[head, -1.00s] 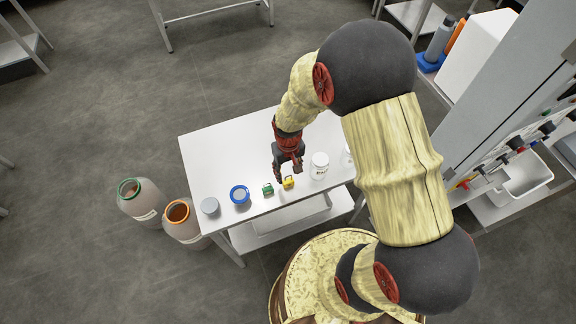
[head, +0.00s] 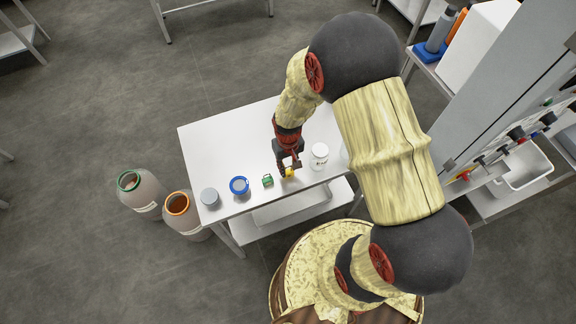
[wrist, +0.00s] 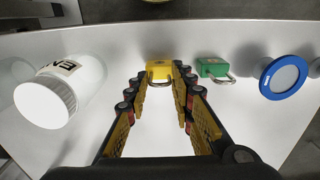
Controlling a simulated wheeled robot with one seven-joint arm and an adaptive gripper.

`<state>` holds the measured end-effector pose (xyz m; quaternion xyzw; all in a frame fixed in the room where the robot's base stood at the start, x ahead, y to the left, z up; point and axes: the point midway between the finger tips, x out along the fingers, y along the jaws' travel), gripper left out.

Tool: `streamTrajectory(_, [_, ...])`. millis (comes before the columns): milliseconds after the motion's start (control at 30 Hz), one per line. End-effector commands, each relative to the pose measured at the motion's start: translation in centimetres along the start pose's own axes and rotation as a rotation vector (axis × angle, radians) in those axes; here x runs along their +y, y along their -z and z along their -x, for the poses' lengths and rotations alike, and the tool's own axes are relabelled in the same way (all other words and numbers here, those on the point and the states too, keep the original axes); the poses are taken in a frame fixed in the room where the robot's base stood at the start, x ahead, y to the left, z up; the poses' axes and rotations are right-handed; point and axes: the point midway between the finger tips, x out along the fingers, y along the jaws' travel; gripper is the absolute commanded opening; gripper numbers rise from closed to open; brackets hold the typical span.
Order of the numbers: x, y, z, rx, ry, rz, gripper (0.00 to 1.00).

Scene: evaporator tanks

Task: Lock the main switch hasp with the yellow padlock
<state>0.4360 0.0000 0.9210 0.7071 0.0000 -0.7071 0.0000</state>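The yellow padlock (head: 288,173) is near the front edge of the white table, its body toward that edge. In the wrist view the padlock (wrist: 159,68) is between the tips of my gripper (wrist: 162,80), its shackle pointing back toward the palm. My gripper (head: 289,165) is open, with a finger on each side of the padlock; I cannot tell whether either touches it. A red and yellow part (head: 464,175) shows on the grey cabinet at the right, too small to tell whether it is the main switch. I cannot make out the hasp.
A green padlock (wrist: 213,68) lies right of the yellow one in the wrist view, with a blue-rimmed round container (wrist: 285,76) beyond. A white labelled jar (wrist: 62,92) is on the left. In the head view, two drums (head: 180,210) stand left of the table (head: 215,140).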

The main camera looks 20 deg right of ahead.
Motion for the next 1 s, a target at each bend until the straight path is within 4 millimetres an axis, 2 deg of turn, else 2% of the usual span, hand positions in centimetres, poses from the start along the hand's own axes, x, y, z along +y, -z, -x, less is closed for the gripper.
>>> streamTrajectory(400, [0.00, 0.00, 0.00, 0.000, 0.000, 0.000, 0.00])
streamTrajectory(900, [0.00, 0.00, 0.00, 0.000, 0.000, 0.000, 0.00])
streamTrajectory(1000, [0.00, 0.00, 0.00, 0.000, 0.000, 0.000, 0.04])
